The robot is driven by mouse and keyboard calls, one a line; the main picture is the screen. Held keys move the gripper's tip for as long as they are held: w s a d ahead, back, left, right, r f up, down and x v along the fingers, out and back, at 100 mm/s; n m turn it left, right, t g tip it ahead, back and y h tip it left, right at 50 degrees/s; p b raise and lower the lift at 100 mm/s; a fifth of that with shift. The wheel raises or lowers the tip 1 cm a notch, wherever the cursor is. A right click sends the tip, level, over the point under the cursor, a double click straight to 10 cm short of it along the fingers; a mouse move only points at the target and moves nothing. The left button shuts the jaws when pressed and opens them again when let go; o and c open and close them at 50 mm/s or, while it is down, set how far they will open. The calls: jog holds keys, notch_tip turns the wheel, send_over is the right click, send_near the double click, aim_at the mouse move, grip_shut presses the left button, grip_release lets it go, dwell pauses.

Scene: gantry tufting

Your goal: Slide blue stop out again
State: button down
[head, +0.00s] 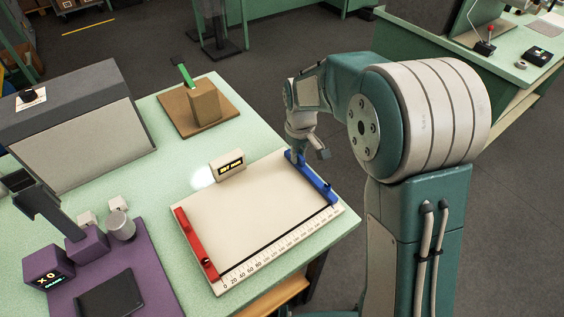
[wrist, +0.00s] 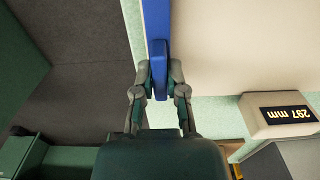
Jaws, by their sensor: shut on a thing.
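The blue stop (head: 319,185) is a long bar along the right side of a cream measuring board (head: 250,205). In the wrist view the blue stop (wrist: 157,18) runs up from between my fingers along the board's edge. My gripper (head: 304,155) is at the bar's far end. In the wrist view my gripper (wrist: 159,76) is shut on the raised blue grip of the stop, one finger on each side. The red stop (head: 195,243) lies along the board's left side. A small display (wrist: 285,114) behind the board reads 297 mm, upside down in the wrist view.
A ruler scale (head: 280,252) runs along the board's near edge. A wooden block on a brown base (head: 204,105) stands behind. A purple mat (head: 120,270) with small devices lies at left. The green table (head: 345,235) ends just right of the board.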

jog(key=shift+w+d, duration=0.1)
jog(key=c, duration=0.7)
grip_release()
jog(key=shift+d+f, duration=0.1)
jog(key=shift+w+d, duration=0.1)
jog(key=shift+r, duration=0.25)
notch_tip(320, 180, up, 11)
jog(key=shift+r, duration=0.2)
